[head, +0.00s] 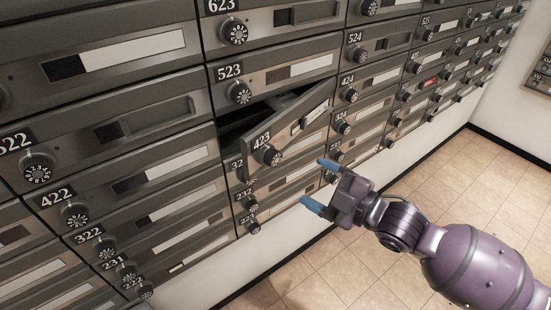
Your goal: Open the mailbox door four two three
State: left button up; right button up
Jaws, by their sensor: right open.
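The mailbox door 423 (290,128) is swung partly open in the head view. It stands tilted out from the wall of boxes, with a dark gap showing along its upper left. Its round dial (271,156) sits below the number plate. My right gripper (314,182) is open and empty, below and to the right of the door. Its blue fingertips point left and look apart from the door. My left gripper is not in view.
Closed mailbox doors surround it, with 523 (285,76) above and 424 (372,78) to the right. Their dials stick out. Tiled floor (455,170) lies open at the right, below the white wall base.

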aim_at(277, 160)
jog(key=shift+n, duration=0.6)
jog(key=x, duration=0.4)
jog(key=b+x, duration=0.1)
jog(key=x, duration=0.4)
jog(key=shift+a+r, duration=0.25)
jog(key=shift+a, duration=0.1)
jog(key=shift+w+a, duration=0.35)
jog(key=shift+w, duration=0.05)
jog(key=shift+a, duration=0.1)
jog(key=shift+c, duration=0.2)
jog(key=c, duration=1.2)
jog(key=shift+c, duration=0.2)
